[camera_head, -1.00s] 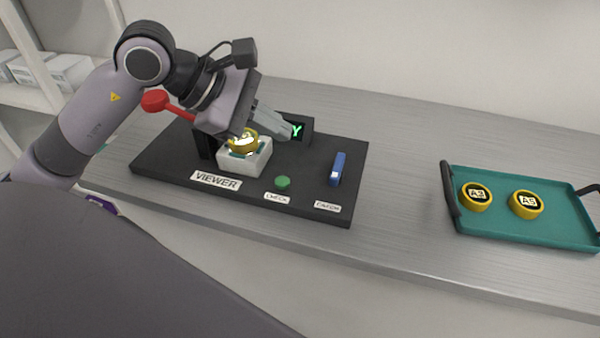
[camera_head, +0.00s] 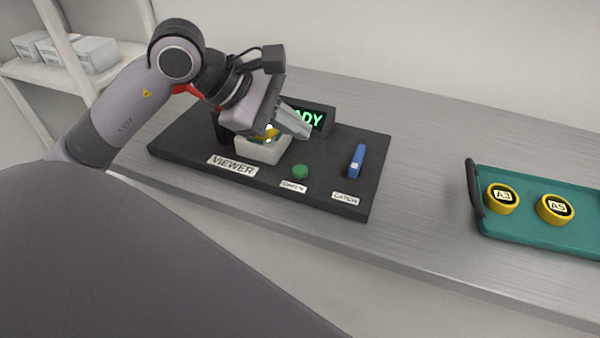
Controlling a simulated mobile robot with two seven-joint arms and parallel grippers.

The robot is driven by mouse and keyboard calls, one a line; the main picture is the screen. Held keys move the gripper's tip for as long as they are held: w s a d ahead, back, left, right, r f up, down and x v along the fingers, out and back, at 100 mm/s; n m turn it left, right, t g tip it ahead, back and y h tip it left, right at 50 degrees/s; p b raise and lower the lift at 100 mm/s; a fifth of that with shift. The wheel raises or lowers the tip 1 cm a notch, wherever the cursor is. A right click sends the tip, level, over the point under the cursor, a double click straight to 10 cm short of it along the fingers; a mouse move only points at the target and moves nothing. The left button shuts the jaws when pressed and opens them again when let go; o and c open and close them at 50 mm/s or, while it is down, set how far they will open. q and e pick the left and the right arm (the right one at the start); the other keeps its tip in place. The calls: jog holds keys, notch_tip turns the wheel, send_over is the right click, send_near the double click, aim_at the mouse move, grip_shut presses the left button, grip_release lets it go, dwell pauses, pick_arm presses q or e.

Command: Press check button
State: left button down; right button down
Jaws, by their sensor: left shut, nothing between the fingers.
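The green check button (camera_head: 300,171) sits on the black viewer base (camera_head: 330,185), just above its white label (camera_head: 293,187). My left gripper (camera_head: 307,134) is shut and empty, its fingers pointing to the right. In the picture it lies above the button, apart from it, in front of the display (camera_head: 318,119), whose visible green letters read "ADY". A yellow ring-shaped piece (camera_head: 266,132) sits on the white block (camera_head: 262,150), partly hidden by the gripper. My right gripper is not in view.
A blue lever (camera_head: 357,161) stands right of the button. A red part (camera_head: 187,90) shows behind my left arm. A teal tray (camera_head: 520,232) with yellow pieces A3 (camera_head: 502,197) and A5 (camera_head: 555,209) lies right. Bare bench (camera_head: 425,170) separates tray and base.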

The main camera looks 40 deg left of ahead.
aim_at(295, 171)
pick_arm(q)
notch_tip(295, 171, down, 5)
jog(key=b, duration=0.3)
jog(key=shift+f+b, duration=0.15)
jog(key=shift+b, duration=0.2)
dwell(1.6)
jog(key=shift+f+b, duration=0.45)
jog(key=shift+b, duration=0.3)
jog(key=shift+f+b, duration=0.45)
jog(key=shift+b, duration=0.15)
dwell(0.4)
jog(key=shift+r, duration=0.1)
jog(key=shift+r+p, duration=0.45)
jog(key=shift+r, duration=0.3)
